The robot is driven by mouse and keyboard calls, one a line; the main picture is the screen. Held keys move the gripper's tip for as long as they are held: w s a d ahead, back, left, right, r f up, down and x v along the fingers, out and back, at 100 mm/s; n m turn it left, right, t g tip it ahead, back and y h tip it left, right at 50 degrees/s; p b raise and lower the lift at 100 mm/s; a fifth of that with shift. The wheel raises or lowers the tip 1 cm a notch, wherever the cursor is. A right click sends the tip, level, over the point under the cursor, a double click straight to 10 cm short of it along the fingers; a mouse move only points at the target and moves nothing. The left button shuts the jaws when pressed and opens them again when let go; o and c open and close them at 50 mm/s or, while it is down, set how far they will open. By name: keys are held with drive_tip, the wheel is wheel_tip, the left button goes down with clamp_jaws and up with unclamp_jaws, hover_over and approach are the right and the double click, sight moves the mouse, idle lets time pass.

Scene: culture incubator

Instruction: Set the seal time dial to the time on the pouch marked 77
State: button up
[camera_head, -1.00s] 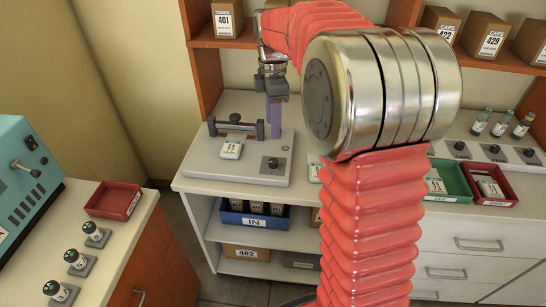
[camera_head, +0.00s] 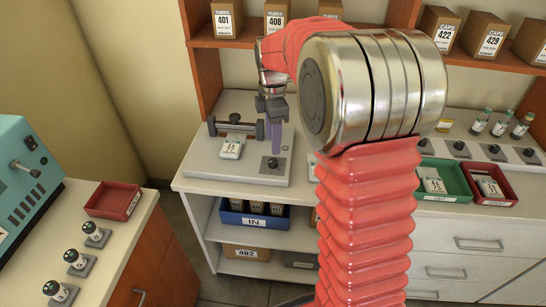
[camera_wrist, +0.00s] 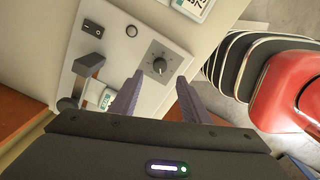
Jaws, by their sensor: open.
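The sealer (camera_head: 205,168) is a pale flat unit on the bench with a dark clamp bar. Its black seal time dial (camera_head: 273,162) sits near its front right corner. In the wrist view the dial (camera_wrist: 159,66) is a round knob on a grey scale plate. My gripper (camera_wrist: 160,78) is open, with its two purple fingers on either side of the dial's line in this view; it holds nothing. In the head view my gripper (camera_head: 275,136) is just above the dial. A white labelled pouch (camera_head: 231,149) lies on the sealer; I cannot read its number surely.
A green tray (camera_head: 458,196) and a red tray (camera_head: 506,198) hold labelled pouches at the right, partly behind my arm. Another labelled item (camera_wrist: 195,6) is cut off in the wrist view. A black switch (camera_wrist: 92,28) is beside the dial. A blue bin (camera_head: 232,218) is below.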

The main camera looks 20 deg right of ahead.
sight(273, 160)
wheel_tip(273, 160, down, 8)
drive_tip(key=shift+r, duration=0.1)
idle(0.4)
drive_tip(key=c, duration=1)
drive_tip(key=shift+c, duration=0.2)
drive_tip(key=shift+m, duration=0.4)
drive_tip(key=m, duration=0.9)
